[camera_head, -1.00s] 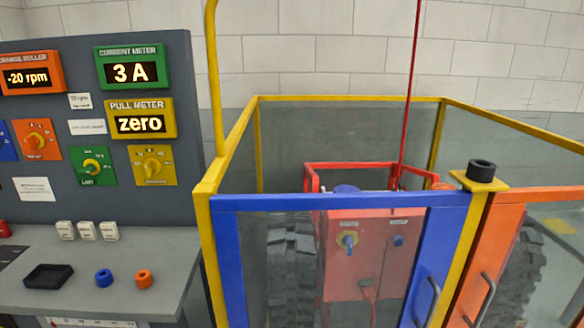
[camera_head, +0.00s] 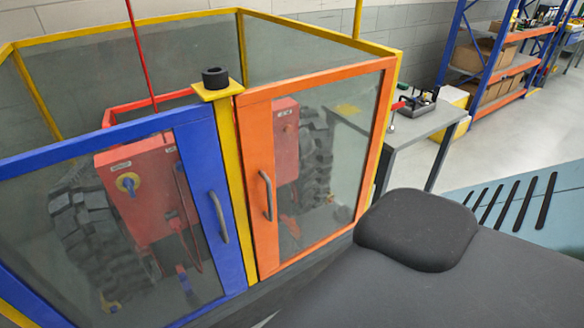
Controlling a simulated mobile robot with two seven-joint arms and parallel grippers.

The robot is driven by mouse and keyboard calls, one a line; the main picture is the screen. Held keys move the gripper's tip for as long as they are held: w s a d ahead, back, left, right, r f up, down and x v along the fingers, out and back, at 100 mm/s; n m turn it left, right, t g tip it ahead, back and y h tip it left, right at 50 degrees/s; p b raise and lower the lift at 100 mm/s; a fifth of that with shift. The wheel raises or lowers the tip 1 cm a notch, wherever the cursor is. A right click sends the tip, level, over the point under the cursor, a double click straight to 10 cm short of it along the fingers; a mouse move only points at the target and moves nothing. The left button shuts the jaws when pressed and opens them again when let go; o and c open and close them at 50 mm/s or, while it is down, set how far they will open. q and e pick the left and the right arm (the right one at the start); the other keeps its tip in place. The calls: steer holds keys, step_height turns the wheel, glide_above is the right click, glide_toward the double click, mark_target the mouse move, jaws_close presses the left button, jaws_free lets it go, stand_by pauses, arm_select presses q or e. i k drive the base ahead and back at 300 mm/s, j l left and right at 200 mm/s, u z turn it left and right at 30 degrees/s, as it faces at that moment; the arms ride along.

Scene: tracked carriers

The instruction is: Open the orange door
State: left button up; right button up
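The orange door (camera_head: 260,176) stands in the middle of the head view, shut in the yellow frame, with a clear pane and an orange frame. Its grey bar handle (camera_head: 266,196) is upright on its left side. The blue door (camera_head: 208,190) is just left of it, also shut, with its own grey handle (camera_head: 219,217). A yellow post (camera_head: 229,150) with a black ring on top (camera_head: 215,77) stands between the two doors. Neither of my grippers shows in the head view.
Inside the enclosure are a red machine box (camera_head: 139,185) and black tyres. A grey table (camera_head: 432,124) with small items is to the right. Shelving (camera_head: 487,57) stands farther back. A large dark rounded shape, likely part of me, fills the lower right.

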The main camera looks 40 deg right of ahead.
mark_target(253, 108)
steer(key=k+l, duration=0.1)
steer(key=l, duration=0.35)
steer(key=k+l+z, duration=0.1)
steer(key=l, duration=0.35)
steer(key=k+l, duration=0.1)
steer(key=l, duration=0.35)
steer(key=k+l+z, duration=0.1)
steer(key=l, duration=0.4)
